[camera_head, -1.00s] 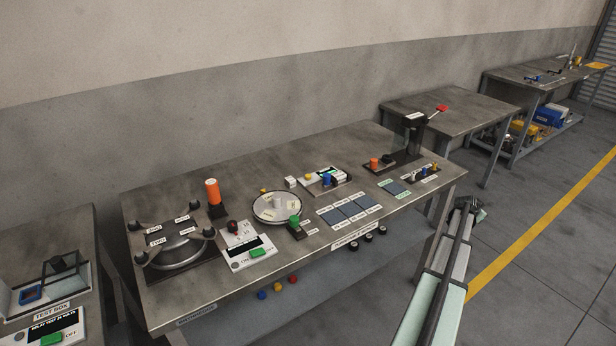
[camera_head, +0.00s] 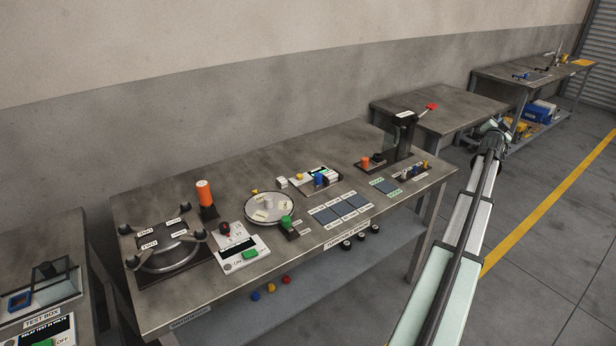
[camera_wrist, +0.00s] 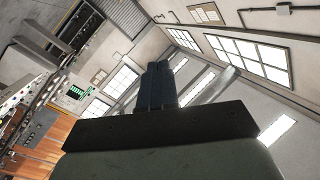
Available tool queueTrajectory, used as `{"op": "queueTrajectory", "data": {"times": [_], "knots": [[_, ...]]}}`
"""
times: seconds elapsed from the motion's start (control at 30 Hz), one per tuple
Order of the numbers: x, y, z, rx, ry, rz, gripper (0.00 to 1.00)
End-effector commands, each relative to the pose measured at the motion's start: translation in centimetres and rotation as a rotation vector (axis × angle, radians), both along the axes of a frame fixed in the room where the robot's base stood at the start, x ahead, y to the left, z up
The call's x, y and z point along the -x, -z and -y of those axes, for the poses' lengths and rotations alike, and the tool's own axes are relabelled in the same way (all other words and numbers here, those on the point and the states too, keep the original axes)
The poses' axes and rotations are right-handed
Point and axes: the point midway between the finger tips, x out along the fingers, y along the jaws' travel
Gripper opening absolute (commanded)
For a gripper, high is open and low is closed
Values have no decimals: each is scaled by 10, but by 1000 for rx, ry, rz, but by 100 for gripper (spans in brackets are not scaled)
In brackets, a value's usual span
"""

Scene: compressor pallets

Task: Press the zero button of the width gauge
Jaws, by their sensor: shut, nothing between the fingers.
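My arm reaches up at the right of the head view, and my gripper (camera_head: 493,128) is at its far end, off the right end of the bench and well apart from everything on it. In the wrist view the gripper's fingers (camera_wrist: 158,78) are together and empty, pointing up toward the wall and windows. A small white device (camera_head: 316,179) with a yellow knob and blue parts sits toward the back middle of the bench (camera_head: 160,318). It may be the width gauge, but its labels are too small to read. I cannot make out the zero button.
On the bench stand a round turntable (camera_head: 269,207), an orange cylinder (camera_head: 204,192), a white panel with a green switch (camera_head: 240,253), a clamp fixture (camera_head: 166,252), dark blue tiles (camera_head: 341,209) and a black press (camera_head: 404,135). Another table (camera_head: 440,105) stands behind. Open floor lies right.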

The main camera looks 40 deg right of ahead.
Motion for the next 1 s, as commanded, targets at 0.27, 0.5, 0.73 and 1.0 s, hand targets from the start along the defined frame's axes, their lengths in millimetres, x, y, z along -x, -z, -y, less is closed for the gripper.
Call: {"op": "queueTrajectory", "data": {"times": [0.27,0.5,0.73,1.0], "knots": [[-102,7,-54,-122,-122,-42,0],[-180,27,-108,-237,-242,-106,0],[-245,49,-168,-341,-369,-179,0],[-313,74,-249,-450,-535,-274,0]]}}
